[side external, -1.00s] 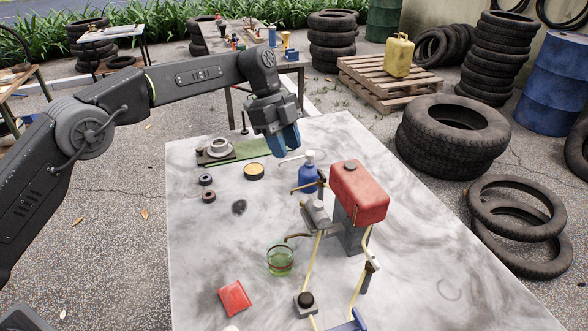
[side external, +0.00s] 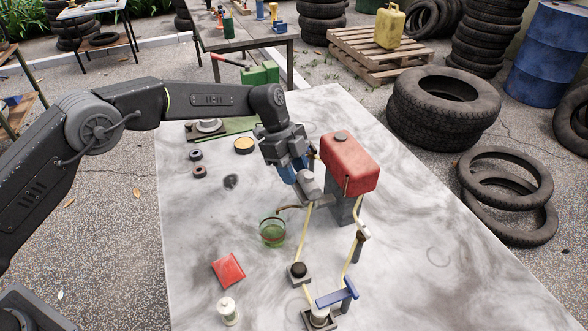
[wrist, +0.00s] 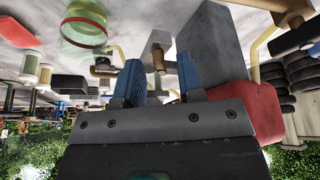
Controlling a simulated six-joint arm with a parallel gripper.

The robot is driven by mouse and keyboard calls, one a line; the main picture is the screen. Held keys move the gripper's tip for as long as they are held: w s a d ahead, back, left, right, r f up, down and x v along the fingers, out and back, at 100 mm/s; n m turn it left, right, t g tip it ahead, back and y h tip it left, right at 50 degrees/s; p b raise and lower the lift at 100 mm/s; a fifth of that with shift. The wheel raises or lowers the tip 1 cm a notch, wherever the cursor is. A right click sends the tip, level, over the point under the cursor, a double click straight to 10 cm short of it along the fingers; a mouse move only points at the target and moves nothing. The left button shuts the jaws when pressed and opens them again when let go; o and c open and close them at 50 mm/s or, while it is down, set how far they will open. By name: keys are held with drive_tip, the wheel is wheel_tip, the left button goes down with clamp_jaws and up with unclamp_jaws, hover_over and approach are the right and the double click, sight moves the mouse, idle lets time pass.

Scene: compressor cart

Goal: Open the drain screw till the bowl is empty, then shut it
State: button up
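My gripper (side external: 288,174) is low at the left of the red tank in the side view, beside a grey cylindrical fitting (side external: 309,186). In the wrist view its two blue fingers (wrist: 159,66) stand apart. A small brass piece, perhaps the drain screw (wrist: 158,57), shows between their tips, with a gap on each side; I cannot tell its depth. A brown spout (side external: 290,207) reaches left from the fitting towards a green-tinted glass (side external: 272,232) with a red band, also in the wrist view (wrist: 84,24). I cannot make out the bowl or its level.
The red tank (side external: 348,163) on its grey block (side external: 343,207) stands close on the right. Yellow pipes (side external: 305,243), a black knob (side external: 298,270) and a blue lever (side external: 337,293) lie in front.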

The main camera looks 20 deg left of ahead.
clamp_jaws()
idle(0.4)
drive_tip(key=n+t, duration=0.1)
drive_tip(key=n, duration=0.2)
drive_tip(key=n+t, duration=0.1)
drive_tip(key=n, duration=0.1)
drive_tip(key=shift+s+n, duration=0.2)
drive_tip(key=shift+n, duration=0.2)
unclamp_jaws()
drive_tip(key=shift+r, duration=0.1)
drive_tip(key=v, duration=1.3)
drive_tip(key=shift+s+a+r, duration=0.15)
drive_tip(key=shift+a+r, duration=0.05)
drive_tip(key=shift+r, duration=0.1)
